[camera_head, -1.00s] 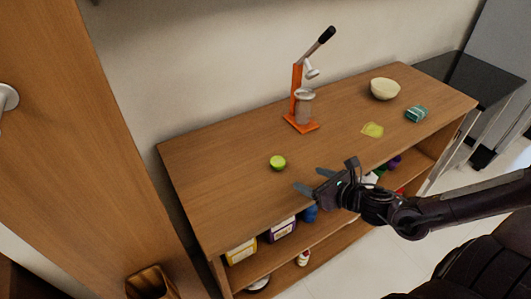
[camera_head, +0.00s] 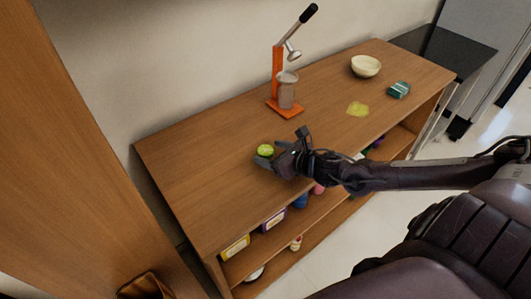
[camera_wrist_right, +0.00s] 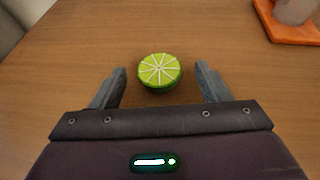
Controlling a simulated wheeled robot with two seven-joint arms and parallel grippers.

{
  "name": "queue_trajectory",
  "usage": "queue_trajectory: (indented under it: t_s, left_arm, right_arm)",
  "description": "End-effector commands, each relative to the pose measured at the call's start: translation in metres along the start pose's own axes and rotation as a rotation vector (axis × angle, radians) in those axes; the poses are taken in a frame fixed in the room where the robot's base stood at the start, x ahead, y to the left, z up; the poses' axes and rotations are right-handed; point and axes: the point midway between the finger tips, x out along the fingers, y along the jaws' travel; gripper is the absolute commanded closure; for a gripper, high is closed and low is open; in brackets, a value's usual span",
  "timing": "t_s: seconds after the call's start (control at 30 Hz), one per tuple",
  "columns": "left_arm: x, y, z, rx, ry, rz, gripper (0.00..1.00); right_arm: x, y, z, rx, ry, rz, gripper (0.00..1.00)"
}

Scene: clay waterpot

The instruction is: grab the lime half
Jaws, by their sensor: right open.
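The lime half (camera_head: 265,150) lies on the wooden table top, cut face up. In the right wrist view the lime half (camera_wrist_right: 160,71) sits ahead of and between the two fingers, with a gap on each side. My right gripper (camera_head: 265,160) is open, low over the table beside the lime half. Its two fingers also show in the right wrist view (camera_wrist_right: 161,86), spread apart and holding nothing. My left gripper is not in view.
An orange lever juicer (camera_head: 278,75) with a grey cup (camera_head: 286,90) stands behind the lime half. A cream bowl (camera_head: 366,66), a teal box (camera_head: 399,89) and a yellow-green flat item (camera_head: 358,109) are to the right. The table's left part is clear.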

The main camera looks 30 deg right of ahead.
Motion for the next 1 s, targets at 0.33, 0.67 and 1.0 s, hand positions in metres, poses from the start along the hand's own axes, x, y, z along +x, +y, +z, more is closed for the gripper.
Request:
queue_trajectory:
  t_s: [0.33, 0.67, 1.0]
  left_arm:
    - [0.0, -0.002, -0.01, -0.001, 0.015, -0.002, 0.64]
    - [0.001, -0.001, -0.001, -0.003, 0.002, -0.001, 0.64]
    - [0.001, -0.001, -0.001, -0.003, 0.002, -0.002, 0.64]
  right_arm:
    - [0.013, 0.001, 0.0, -0.001, 0.002, 0.002, 0.31]
    - [0.013, 0.001, 0.0, 0.0, 0.001, 0.002, 0.63]
    - [0.012, 0.001, 0.001, 0.0, 0.001, 0.002, 0.79]
